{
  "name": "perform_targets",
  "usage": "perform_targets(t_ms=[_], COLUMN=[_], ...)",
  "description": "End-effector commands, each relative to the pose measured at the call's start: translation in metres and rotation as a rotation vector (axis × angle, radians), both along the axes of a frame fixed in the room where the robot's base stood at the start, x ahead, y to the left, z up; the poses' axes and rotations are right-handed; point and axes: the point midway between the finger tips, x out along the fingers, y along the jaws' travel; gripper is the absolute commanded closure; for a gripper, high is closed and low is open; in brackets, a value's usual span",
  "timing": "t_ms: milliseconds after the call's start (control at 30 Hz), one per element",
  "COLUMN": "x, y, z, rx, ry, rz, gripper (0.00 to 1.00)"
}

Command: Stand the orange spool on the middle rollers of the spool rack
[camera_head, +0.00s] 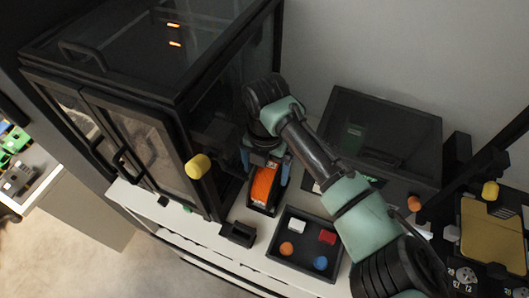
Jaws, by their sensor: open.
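The orange spool (264,187) stands on edge in a narrow black holder (262,210) on the white counter, beside the dark cabinet. I take this holder to be the spool rack, but its rollers are hidden and I cannot tell which of them the spool touches. My gripper (266,163) is open and points down at the spool's far end, with one blue-grey finger on each side of it. I cannot tell whether the fingers touch the spool. My wrist hides the space behind it.
A black tray (277,256) with several small coloured pieces lies in front. A dark clear-lidded box (385,110) is behind my arm. A small black block (238,234) sits near the counter's front edge.

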Motion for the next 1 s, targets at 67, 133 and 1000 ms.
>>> perform_targets(t_ms=[67, 133, 1000], x=[0.002, 0.001, -0.002], y=[0.0, 0.002, 0.006], z=[0.012, 0.024, 0.126], rx=[0.003, 0.002, 0.001], ry=[-0.007, -0.007, -0.002], rz=[0.001, 0.002, -0.001], gripper=[0.02, 0.02, 0.02])
